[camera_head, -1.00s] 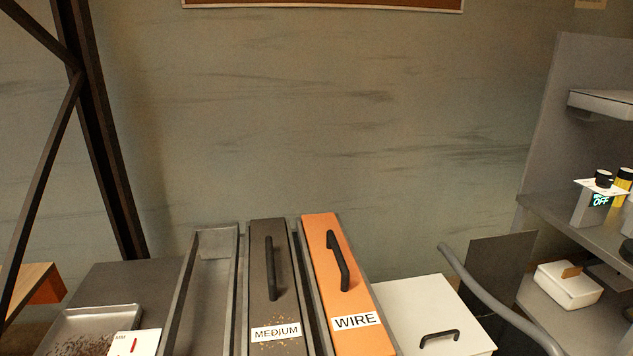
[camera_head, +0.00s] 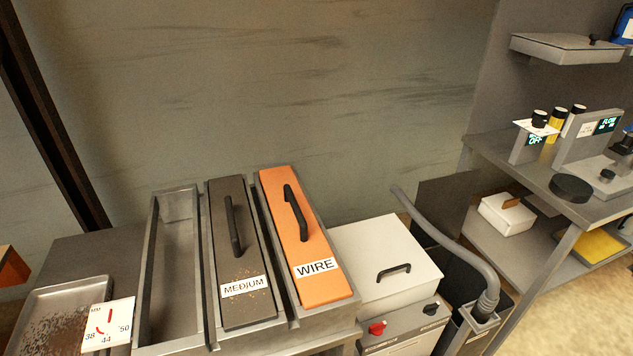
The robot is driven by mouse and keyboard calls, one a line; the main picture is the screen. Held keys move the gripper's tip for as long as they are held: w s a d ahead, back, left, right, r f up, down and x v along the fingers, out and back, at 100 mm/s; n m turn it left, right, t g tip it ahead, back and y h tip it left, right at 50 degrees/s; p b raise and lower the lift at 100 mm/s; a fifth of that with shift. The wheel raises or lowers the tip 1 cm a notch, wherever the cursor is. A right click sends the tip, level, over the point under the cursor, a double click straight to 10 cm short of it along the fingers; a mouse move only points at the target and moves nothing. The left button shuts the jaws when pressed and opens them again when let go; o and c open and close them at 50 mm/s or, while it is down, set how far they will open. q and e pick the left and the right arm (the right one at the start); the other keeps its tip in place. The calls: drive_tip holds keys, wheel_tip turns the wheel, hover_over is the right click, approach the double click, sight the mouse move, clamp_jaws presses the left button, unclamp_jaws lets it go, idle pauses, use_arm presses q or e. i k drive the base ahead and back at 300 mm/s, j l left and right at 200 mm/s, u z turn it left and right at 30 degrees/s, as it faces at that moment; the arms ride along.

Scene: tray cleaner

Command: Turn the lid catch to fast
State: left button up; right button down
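A white box (camera_head: 380,258) with a black handle (camera_head: 394,271) on its closed lid stands right of the long brush trays. Its grey front panel carries a red knob (camera_head: 377,328) and a small black knob (camera_head: 431,309). I cannot tell which of these, if either, is the lid catch, nor how it is set; the labels there are too small to read. Neither of my grippers is in view.
A grey block marked MEDIUM (camera_head: 241,262) and an orange one marked WIRE (camera_head: 306,240) lie left of the box. A grey hose (camera_head: 455,243) arches down at its right. A grey shelf (camera_head: 500,157) with an OFF display (camera_head: 536,140) stands farther right.

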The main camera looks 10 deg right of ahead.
sight(430, 310)
drive_tip(key=z, duration=0.95)
